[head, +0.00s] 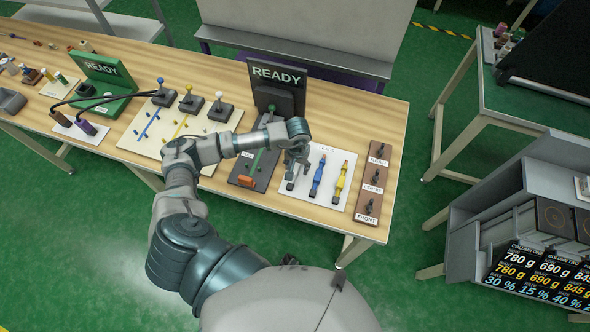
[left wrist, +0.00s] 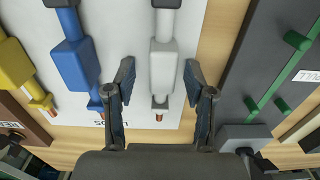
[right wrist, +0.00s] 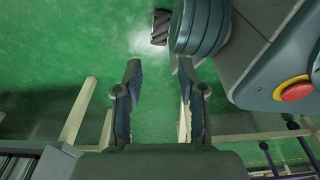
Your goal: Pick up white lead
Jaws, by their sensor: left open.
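The white lead (left wrist: 163,62) lies on the white leads board (head: 314,200), between the spread fingers of my left gripper (left wrist: 158,80) in the left wrist view. A gap shows on each side of it. In the head view my left gripper (head: 296,163) is over the board's left part and hides most of the white lead. The blue lead (head: 317,178) and the yellow lead (head: 341,182) lie to its right. My right gripper (right wrist: 160,88) is open and empty above the green floor, seen only in the right wrist view.
A dark panel with a green rail (head: 257,166) and a black READY stand (head: 276,92) are left of and behind the leads. A brown strip with black knobs (head: 373,180) is on the right. A red button (right wrist: 294,92) shows in the right wrist view.

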